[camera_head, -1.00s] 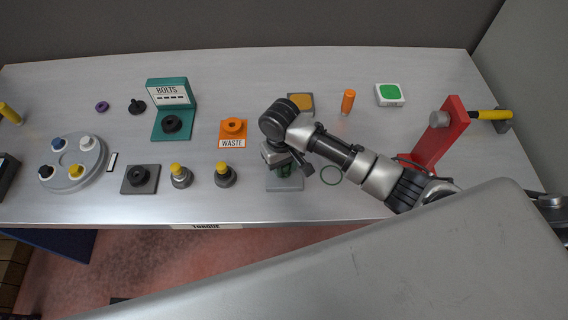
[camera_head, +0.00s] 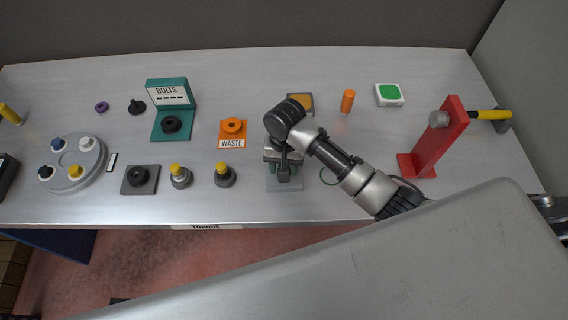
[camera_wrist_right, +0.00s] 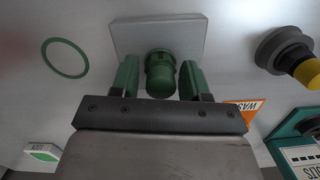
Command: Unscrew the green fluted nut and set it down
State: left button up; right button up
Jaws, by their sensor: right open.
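The green fluted nut (camera_wrist_right: 160,75) stands on a pale grey plate (camera_wrist_right: 122,36) in the right wrist view. My right gripper (camera_wrist_right: 159,80) is open, with one finger on each side of the nut. A narrow gap shows between the nut and each finger. In the head view my right gripper (camera_head: 284,168) is above the grey plate (camera_head: 285,187) near the table's front edge and hides the nut. My left gripper is not in view.
A thin green ring (camera_wrist_right: 65,58) lies beside the plate. The orange WASTE holder (camera_head: 232,128) and a yellow-topped knob (camera_head: 225,177) stand to the left. A red stand (camera_head: 436,140) is to the right. The table between the plate and the red stand's base is partly crossed by my right arm.

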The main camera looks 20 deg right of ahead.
jog(key=m, duration=0.5)
jog(key=c, duration=0.5)
jog(key=n, duration=1.2)
jog(key=shift+h, duration=0.4)
jog(key=o, duration=0.5)
